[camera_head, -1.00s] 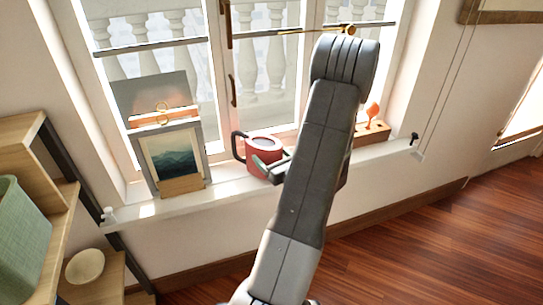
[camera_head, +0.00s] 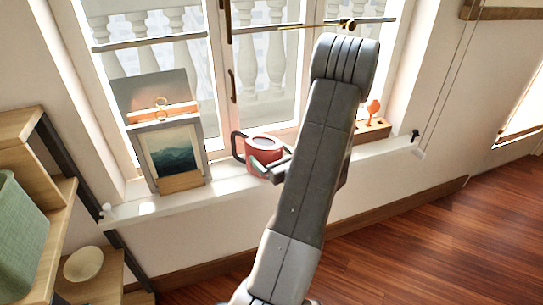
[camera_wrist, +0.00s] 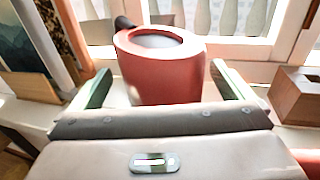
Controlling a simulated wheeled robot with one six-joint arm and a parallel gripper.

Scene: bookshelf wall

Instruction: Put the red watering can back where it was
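The red watering can (camera_head: 265,155) stands upright on the white window sill (camera_head: 225,190), with its dark handle to the left. In the wrist view the can (camera_wrist: 165,80) is straight ahead with its round top opening visible. My gripper (camera_wrist: 163,78) is open, with one green finger on each side of the can and a visible gap to both sides. In the head view my gripper (camera_head: 272,166) is at the front of the can, and my arm hides part of it. The can's base is hidden by my gripper in the wrist view.
Framed pictures (camera_head: 172,152) lean at the left of the sill. A wooden block (camera_head: 372,132) with an orange figure (camera_head: 373,110) stands to the right. The window glass is close behind. A shelf with a green basket (camera_head: 18,230) and a pale bowl (camera_head: 83,264) is at left.

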